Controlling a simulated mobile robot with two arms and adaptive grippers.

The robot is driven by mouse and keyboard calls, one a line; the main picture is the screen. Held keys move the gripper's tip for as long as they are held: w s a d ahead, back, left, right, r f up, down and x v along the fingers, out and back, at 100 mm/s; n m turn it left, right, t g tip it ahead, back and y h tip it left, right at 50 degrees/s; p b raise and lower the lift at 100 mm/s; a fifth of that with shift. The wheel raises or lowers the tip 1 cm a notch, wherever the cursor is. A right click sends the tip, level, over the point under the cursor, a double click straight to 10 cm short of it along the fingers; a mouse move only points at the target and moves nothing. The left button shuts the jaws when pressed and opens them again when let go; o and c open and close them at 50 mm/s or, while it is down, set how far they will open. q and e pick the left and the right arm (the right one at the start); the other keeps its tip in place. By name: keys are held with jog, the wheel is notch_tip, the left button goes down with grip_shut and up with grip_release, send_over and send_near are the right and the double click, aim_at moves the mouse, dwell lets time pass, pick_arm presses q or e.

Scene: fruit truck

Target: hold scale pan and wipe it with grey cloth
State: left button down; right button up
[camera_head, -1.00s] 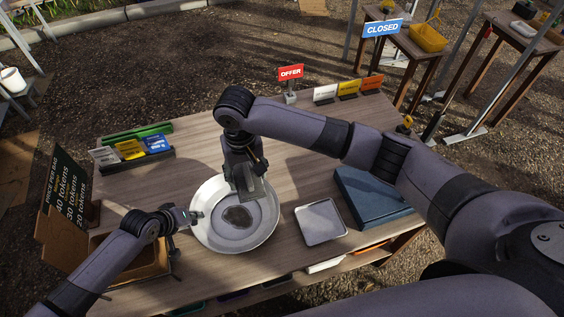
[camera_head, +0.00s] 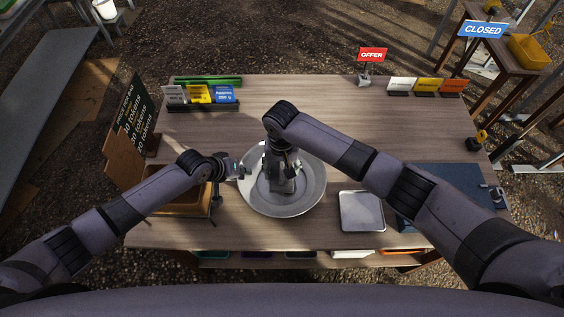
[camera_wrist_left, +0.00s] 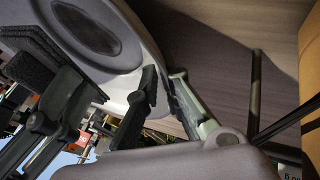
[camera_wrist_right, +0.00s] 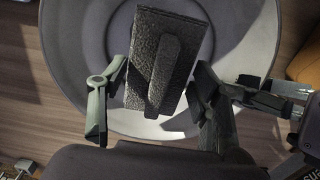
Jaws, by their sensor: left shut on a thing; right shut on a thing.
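The scale pan (camera_head: 313,188) is a round, pale metal dish near the front middle of the table. My left gripper (camera_head: 238,171) is shut on its left rim; the left wrist view shows the fingers (camera_wrist_left: 163,82) at the pan's edge. My right gripper (camera_head: 281,184) is over the pan's middle, shut on the grey cloth (camera_wrist_right: 140,55), a dark, rough pad with a raised strip. The cloth is inside the pan; whether it presses on the bottom I cannot tell. A dark oval patch (camera_wrist_left: 88,28) shows on the pan in the left wrist view.
A brown crate (camera_head: 182,208) stands left. Card holders (camera_head: 203,104) and an OFFER sign (camera_head: 371,56) are at the back. The table's back middle is clear.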

jog(key=shift+f, duration=2.3)
jog(key=shift+f, duration=0.6)
jog(key=shift+w, duration=0.1)
jog(key=shift+w+r, duration=0.1)
jog(key=shift+w, duration=0.3)
jog(key=shift+s, duration=0.1)
jog(key=shift+s, duration=0.85)
jog(key=shift+w, duration=0.1)
